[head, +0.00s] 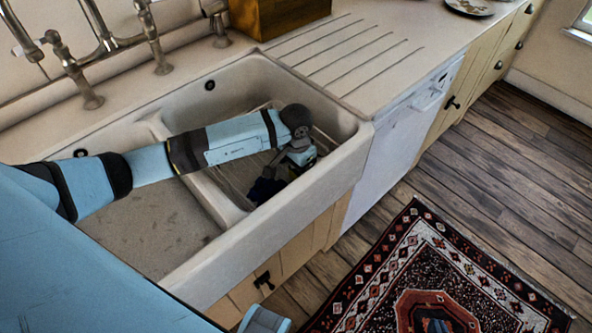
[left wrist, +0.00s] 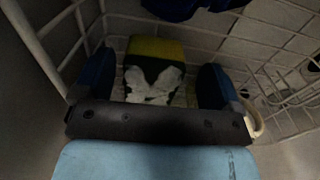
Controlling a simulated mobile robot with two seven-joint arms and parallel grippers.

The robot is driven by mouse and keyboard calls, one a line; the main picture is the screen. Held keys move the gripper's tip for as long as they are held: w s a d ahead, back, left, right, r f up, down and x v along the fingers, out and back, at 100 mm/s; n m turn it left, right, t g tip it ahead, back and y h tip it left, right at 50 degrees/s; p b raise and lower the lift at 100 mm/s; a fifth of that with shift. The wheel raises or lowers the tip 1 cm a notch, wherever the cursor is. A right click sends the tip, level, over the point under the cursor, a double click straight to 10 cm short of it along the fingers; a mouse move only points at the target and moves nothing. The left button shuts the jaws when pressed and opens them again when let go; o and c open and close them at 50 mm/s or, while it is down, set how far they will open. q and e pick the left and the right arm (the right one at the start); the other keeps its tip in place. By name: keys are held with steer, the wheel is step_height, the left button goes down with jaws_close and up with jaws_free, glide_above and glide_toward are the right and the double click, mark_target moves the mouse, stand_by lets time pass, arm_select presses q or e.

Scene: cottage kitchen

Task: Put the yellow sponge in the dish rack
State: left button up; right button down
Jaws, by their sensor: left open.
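The yellow sponge (left wrist: 157,49) shows in the left wrist view. It is yellow with a dark green layer and a white patch on the near part. It lies among the white wires of the dish rack (left wrist: 225,32), which rise behind it and to both sides. My left gripper (left wrist: 156,84) is open, with one dark blue finger on each side of the sponge's near part; I cannot tell whether they touch it. In the head view, my left gripper (head: 267,188) reaches down into the right sink basin. The sponge cannot be made out there. My right gripper is not in view.
The double sink has a left basin (head: 150,235) that looks empty and a divider (head: 212,198) beside my arm. Taps (head: 75,70) stand behind. A wooden box (head: 278,14) sits near the grooved drainboard (head: 350,55). A dark blue item (left wrist: 185,8) shows at the wrist view's top.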

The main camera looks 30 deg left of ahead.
arm_select(q)
step_height(320, 180, up, 10)
steer(key=shift+f, duration=0.15)
stand_by(0.5)
